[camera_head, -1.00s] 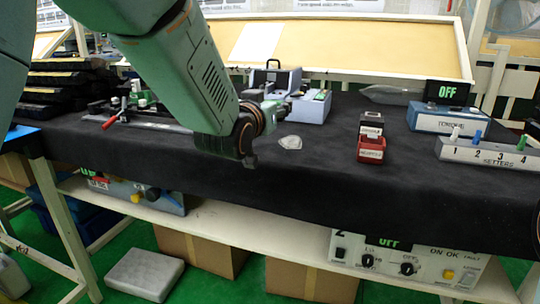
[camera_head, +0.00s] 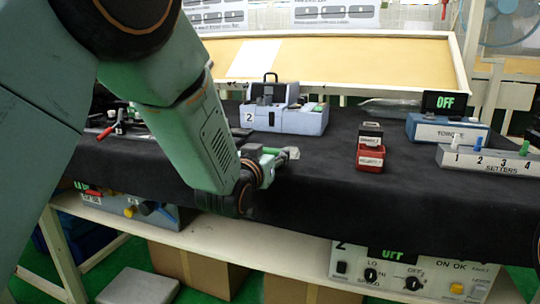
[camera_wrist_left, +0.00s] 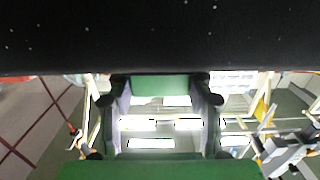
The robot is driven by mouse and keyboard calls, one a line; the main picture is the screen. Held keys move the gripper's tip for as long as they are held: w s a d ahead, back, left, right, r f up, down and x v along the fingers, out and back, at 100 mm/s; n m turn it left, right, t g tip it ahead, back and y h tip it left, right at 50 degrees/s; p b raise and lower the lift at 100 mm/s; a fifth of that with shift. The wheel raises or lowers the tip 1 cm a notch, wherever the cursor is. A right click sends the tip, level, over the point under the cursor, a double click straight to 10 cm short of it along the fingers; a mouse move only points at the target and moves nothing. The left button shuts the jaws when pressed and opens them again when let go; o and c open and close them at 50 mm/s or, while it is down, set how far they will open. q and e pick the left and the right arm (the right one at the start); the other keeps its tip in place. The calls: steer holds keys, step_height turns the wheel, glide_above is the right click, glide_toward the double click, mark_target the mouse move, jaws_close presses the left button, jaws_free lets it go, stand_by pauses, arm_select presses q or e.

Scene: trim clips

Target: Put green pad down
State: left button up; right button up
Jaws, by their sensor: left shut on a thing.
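My left gripper (camera_head: 268,163) is at the front edge of the black-covered table (camera_head: 325,190), just in front of a small pale piece (camera_head: 291,153) that it partly hides. In the left wrist view its two fingers (camera_wrist_left: 162,110) stand on either side of a green block (camera_wrist_left: 160,85), which looks like the green pad. The gripper is shut on it. In the head view the pad is hard to tell from the green gripper parts. I cannot tell whether it touches the cloth. My right gripper is not in view.
A grey case marked 2 (camera_head: 300,119) stands behind the gripper. A red box (camera_head: 370,157) stands to the right, with the torque unit (camera_head: 447,130) and the setters rack (camera_head: 490,159) beyond. Bare black cloth lies between the gripper and the red box.

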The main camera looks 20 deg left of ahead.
arm_select(q)
steer(key=shift+f, duration=0.25)
steer(key=o, duration=0.9)
steer(key=shift+w+f, duration=0.1)
steer(key=shift+w, duration=0.05)
steer(key=shift+o, duration=1.2)
steer(key=shift+r, duration=0.3)
steer(key=s+p, duration=0.3)
steer(key=s, duration=0.9)
steer(key=shift+a+r, duration=0.2)
steer(key=shift+r, duration=0.1)
